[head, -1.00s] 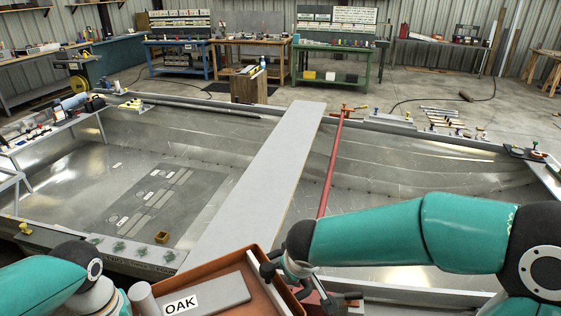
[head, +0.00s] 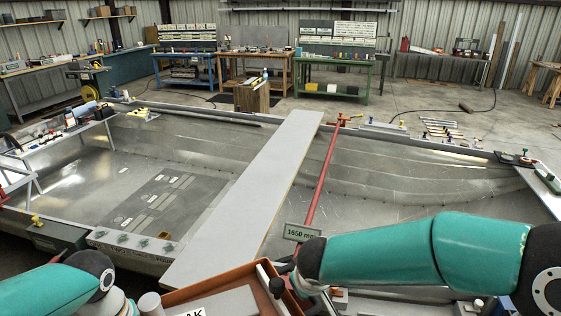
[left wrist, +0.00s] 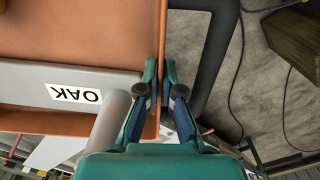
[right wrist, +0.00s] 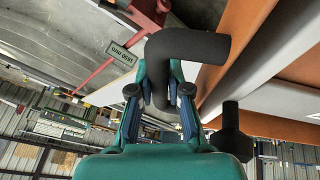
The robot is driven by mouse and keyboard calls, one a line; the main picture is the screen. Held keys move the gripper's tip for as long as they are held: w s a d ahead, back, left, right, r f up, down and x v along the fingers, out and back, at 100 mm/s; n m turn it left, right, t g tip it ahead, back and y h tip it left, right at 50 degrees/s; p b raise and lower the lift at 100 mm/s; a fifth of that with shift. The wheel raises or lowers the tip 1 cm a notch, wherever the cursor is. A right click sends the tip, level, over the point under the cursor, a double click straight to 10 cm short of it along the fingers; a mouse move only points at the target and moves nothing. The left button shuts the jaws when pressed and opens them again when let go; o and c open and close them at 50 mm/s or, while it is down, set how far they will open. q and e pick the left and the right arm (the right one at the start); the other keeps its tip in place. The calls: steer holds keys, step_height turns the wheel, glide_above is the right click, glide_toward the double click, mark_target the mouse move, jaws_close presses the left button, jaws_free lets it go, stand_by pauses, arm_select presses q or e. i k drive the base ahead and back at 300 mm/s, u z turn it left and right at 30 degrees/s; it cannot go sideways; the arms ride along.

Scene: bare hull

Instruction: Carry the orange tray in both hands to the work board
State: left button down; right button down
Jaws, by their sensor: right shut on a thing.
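The orange tray (head: 205,284) is at the bottom of the head view, partly cut off. It holds a grey block labelled OAK (left wrist: 40,85) and a grey cylinder (left wrist: 110,122). My left gripper (left wrist: 160,88) has its fingers on both sides of the tray's thin wall, close against it. My right gripper (right wrist: 158,90) is shut on a black bent handle (right wrist: 188,45) beside the tray's wall (right wrist: 240,55). A long light-grey board (head: 250,190) lies across the hull beyond the tray; I cannot tell whether it is the work board.
A red bar (head: 322,185) with a "1650 mm" sign (head: 300,232) crosses the hull right of the grey board. A side table with tools (head: 60,140) stands at the left. Workbenches (head: 255,68) line the back wall. The hull floor (head: 400,165) is mostly bare.

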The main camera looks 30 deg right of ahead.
mark_target(207, 269)
steer(key=z, duration=0.4)
steer(key=i, duration=1.65)
steer(key=u, duration=0.4)
